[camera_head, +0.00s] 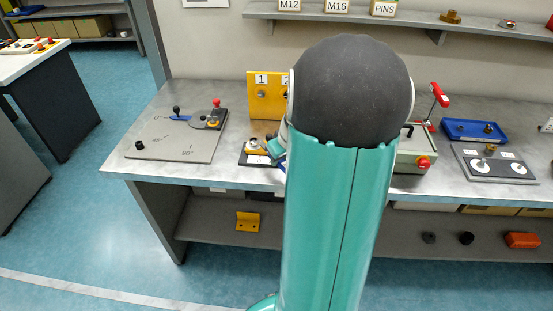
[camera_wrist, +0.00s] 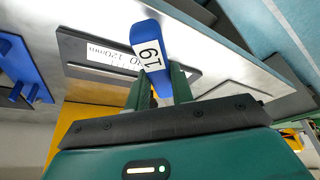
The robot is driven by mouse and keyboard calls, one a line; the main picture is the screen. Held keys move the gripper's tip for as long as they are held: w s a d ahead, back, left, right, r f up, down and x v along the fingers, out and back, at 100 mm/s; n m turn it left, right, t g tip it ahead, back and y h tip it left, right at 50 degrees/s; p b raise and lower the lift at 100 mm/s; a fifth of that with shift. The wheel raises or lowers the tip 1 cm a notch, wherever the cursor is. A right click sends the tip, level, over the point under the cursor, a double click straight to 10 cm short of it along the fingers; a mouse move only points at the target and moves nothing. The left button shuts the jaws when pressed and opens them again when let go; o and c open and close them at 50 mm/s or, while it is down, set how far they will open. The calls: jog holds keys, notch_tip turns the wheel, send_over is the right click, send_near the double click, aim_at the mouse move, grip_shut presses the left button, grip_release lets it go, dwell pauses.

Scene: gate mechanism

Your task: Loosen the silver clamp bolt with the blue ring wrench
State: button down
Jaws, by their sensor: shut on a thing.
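In the wrist view my gripper (camera_wrist: 160,88) is shut on a blue wrench (camera_wrist: 146,27). The wrench carries a white label reading 19 and stands out from between the fingers. Its ring end cannot be made out. It is over or near a dark plate (camera_wrist: 80,50) with a white label; I cannot tell whether they touch. In the head view my arm covers most of the gripper and the middle of the bench. I cannot pick out the silver clamp bolt in either view.
A grey plate (camera_head: 165,147) with angle marks, a black-knobbed lever and a red knob lies on the bench's left. A yellow panel (camera_head: 262,106) stands behind. Right of my arm are a box with a red button (camera_head: 422,163) and a blue tray (camera_head: 470,124). A blue bracket (camera_wrist: 14,72) shows in the wrist view.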

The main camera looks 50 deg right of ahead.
jog(key=shift+d, duration=0.25)
jog(key=shift+w, duration=0.1)
jog(key=shift+r, duration=0.25)
jog(key=shift+r, duration=2.9)
